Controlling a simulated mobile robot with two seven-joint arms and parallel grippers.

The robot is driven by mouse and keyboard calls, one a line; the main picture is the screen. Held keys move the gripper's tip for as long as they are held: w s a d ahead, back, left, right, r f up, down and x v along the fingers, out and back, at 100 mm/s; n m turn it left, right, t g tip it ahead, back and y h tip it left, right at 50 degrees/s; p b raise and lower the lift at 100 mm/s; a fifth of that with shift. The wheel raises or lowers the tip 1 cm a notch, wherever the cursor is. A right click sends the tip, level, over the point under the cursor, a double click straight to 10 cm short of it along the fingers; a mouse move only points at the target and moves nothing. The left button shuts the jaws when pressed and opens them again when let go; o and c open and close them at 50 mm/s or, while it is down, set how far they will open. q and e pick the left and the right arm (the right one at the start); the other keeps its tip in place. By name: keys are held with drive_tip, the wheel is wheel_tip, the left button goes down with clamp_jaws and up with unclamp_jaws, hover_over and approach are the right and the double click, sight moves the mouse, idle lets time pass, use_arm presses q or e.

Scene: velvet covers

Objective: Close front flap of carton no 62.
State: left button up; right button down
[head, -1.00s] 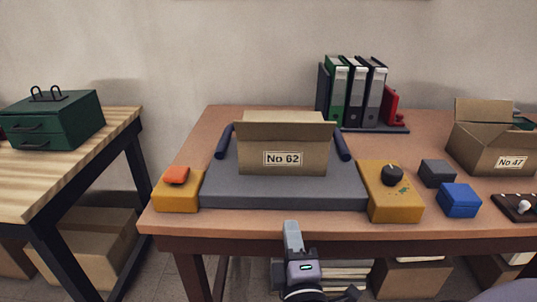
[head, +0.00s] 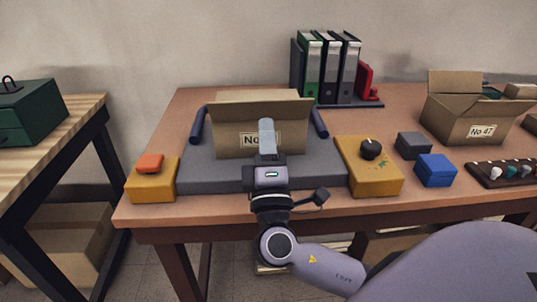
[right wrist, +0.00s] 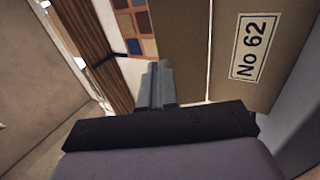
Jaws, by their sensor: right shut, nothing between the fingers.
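Carton no 62 (head: 231,143) is a brown cardboard box standing on a grey platform on the table. Its front flap (head: 230,108) shows as a band along the top front edge and seems to lean outward. My right gripper (head: 266,126) is shut and empty, in front of the carton, hiding part of its label. In the right wrist view the shut fingers (right wrist: 155,82) point past the flap (right wrist: 186,42), with the labelled front face (right wrist: 228,88) to the right. I cannot tell whether the fingers touch the cardboard. My left gripper is out of view.
A yellow block with an orange top (head: 151,183) is at left. A yellow box with a black knob (head: 372,178), a blue box (head: 435,170) and carton no 47 (head: 462,122) are at right.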

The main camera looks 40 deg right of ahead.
sight(264, 103)
drive_tip(key=shift+p+x, duration=0.35)
drive_tip(key=shift+x, duration=1.45)
